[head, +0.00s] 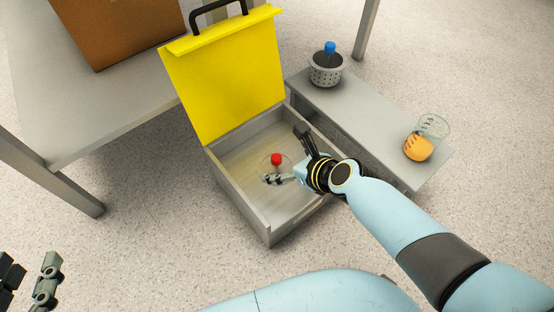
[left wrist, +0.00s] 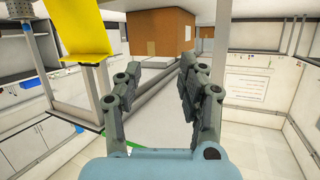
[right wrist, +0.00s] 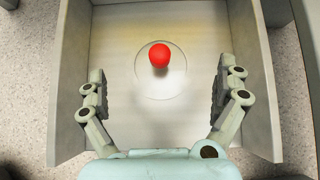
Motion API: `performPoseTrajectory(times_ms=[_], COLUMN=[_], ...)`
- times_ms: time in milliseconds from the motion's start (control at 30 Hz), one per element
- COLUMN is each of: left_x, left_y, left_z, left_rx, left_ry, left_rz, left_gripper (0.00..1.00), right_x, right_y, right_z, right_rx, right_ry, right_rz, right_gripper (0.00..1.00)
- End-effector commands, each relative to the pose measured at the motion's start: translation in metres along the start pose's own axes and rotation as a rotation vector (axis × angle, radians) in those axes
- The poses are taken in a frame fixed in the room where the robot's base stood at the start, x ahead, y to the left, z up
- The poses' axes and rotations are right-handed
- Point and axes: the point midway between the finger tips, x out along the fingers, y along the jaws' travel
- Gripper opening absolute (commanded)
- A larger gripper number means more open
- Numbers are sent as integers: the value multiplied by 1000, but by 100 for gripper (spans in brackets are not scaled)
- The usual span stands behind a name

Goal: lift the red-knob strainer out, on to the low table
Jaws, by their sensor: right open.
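A red knob (head: 276,159) sits in the open grey box, on a clear round piece (right wrist: 160,84) that looks like a see-through disc; no perforated strainer body shows under it. The knob also shows in the right wrist view (right wrist: 160,55). My right gripper (head: 283,154) is open inside the box, its fingers on either side of the knob and apart from it. My left gripper (head: 30,281) is open and empty at the lower left, away from the box. The low table (head: 375,116) stands right of the box.
The box (head: 241,210) has its yellow lid (head: 228,80) raised at the back. On the low table stand a perforated grey strainer with a blue knob (head: 326,70) and a tipped glass with orange content (head: 418,148); its middle is clear. A larger table (head: 90,110) bears a brown box (head: 120,30).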

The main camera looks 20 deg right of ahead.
Motion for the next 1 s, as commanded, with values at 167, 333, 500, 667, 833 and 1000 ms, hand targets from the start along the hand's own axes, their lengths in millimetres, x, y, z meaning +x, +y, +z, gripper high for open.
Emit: performPoseTrajectory(times_ms=[167,333,500,667,833,1000], left_x=[11,19,23,26,25,22], left_y=[-1,-2,-2,-2,-2,-1], left_z=[-28,-54,-81,-107,-135,-161], left_rx=[11,20,29,40,51,62], left_ry=[107,208,309,411,522,632], left_rz=[0,1,1,2,4,6], left_gripper=[40,40,40,40,40,40], right_x=[6,11,17,26,37,47], right_y=[0,1,0,1,1,1], right_z=[-2,-2,-2,-3,-3,-3], right_rx=[1,1,0,1,1,1], right_ry=[2,2,2,3,3,3], right_rz=[1,1,1,1,1,1], right_gripper=[100,100,100,100,100,100])
